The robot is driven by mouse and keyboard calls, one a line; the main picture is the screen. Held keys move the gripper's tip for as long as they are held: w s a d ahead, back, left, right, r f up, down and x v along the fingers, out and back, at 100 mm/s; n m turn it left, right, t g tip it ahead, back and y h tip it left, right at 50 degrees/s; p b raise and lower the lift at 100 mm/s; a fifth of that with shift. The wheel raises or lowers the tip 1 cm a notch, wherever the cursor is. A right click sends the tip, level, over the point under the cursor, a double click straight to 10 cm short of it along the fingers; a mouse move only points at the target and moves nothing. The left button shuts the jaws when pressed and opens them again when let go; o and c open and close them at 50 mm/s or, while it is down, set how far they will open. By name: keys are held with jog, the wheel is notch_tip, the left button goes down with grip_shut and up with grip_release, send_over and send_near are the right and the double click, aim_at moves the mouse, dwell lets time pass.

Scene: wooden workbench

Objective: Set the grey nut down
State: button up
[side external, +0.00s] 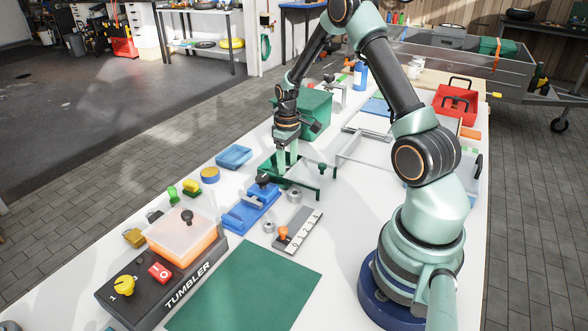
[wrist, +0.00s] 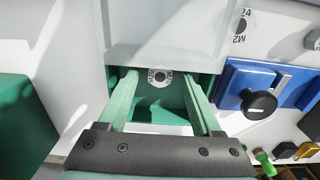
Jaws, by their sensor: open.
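A grey nut (wrist: 160,77) with dark markings around its hole shows in the wrist view, between and just beyond my fingertips. It appears to lie at the green fixture (wrist: 170,98); the exact support is hard to tell. My gripper (wrist: 162,76) is open, with one pale green finger on each side of the nut and gaps visible between. In the side view, my gripper (side external: 287,168) points down at the green fixture (side external: 318,186), and the nut there is hidden. Another grey nut (wrist: 240,25) marked 24 lies to the right; it also shows in the side view (side external: 294,195).
A blue vise-like block (side external: 250,206), a smaller nut (side external: 268,227) and a numbered grey plate (side external: 298,232) stand near. A green box (side external: 310,112) is behind. The black tumbler (side external: 165,275) sits at front left. The green mat (side external: 245,290) is bare.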

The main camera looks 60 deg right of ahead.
aim_at(288, 169)
notch_tip(288, 169, up, 12)
jog(key=s+a+r+t, duration=0.2)
jog(key=a+r, duration=0.7)
jog(key=a, duration=0.3)
jog(key=s+a+r+t, duration=0.2)
jog(key=s+a+t, duration=0.1)
jog(key=s+a, duration=0.5)
jog(key=shift+a+r+t, duration=0.3)
jog(key=shift+a, duration=0.8)
